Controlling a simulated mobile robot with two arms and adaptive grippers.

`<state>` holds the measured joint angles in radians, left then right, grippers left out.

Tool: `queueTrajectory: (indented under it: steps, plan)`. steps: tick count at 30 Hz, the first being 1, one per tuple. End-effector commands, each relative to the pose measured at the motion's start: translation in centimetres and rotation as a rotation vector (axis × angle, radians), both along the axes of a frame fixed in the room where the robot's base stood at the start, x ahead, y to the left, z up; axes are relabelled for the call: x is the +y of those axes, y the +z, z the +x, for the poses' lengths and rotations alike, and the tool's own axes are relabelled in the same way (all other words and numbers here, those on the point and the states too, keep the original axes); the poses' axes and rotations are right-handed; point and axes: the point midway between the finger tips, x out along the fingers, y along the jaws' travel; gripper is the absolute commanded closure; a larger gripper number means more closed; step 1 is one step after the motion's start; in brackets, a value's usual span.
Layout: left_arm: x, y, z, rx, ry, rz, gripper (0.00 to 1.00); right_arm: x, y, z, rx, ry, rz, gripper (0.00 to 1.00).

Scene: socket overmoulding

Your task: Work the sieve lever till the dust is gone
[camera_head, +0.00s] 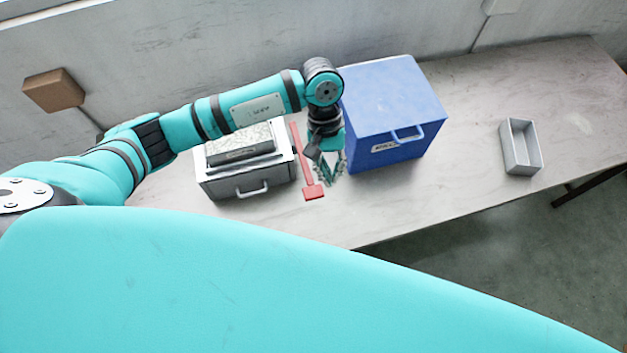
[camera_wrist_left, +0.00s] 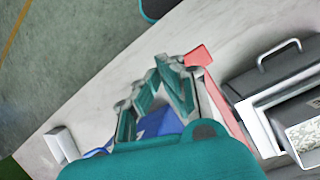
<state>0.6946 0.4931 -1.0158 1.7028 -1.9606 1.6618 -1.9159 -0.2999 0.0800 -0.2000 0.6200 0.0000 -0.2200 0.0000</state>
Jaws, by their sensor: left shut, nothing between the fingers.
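The sieve box (camera_head: 209,187) stands on the table with a grey front and a handle. A tray-like top (camera_head: 240,138) with speckled, grainy-looking contents sits on it, partly hidden by my arm. The red lever (camera_head: 305,168) runs along the sieve's right side and ends in a flat red paddle. In the left wrist view the paddle (camera_wrist_left: 200,55) shows just beside the fingers. My left gripper (camera_head: 329,178) is shut and empty, pointing down between the lever and the blue box, close to the lever's right; touching cannot be told. My right gripper is not in view.
A blue box (camera_head: 395,100) with a handle stands close to the right of my left gripper. A small open grey tray (camera_head: 520,150) sits farther right. The table (camera_head: 470,100) is clear between them. A wall (camera_head: 200,50) runs behind.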

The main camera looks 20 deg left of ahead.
Motion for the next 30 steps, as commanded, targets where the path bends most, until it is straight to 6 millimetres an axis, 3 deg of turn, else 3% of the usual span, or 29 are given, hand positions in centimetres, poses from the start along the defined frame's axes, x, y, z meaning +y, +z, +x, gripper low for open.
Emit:
queueTrajectory:
  steps: [3,7,20,30]
  plan:
    - [2.6,0.0,0.8,-0.025,-0.065,0.100,1.00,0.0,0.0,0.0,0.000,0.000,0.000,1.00]
    - [3.9,0.1,1.1,-0.033,-0.096,0.150,1.00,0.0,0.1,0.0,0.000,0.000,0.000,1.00]
    - [4.0,-0.2,1.1,-0.032,-0.101,0.157,1.00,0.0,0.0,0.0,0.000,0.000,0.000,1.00]
    - [3.8,-3.9,0.1,-0.030,-0.100,0.155,1.00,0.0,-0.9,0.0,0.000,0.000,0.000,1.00]
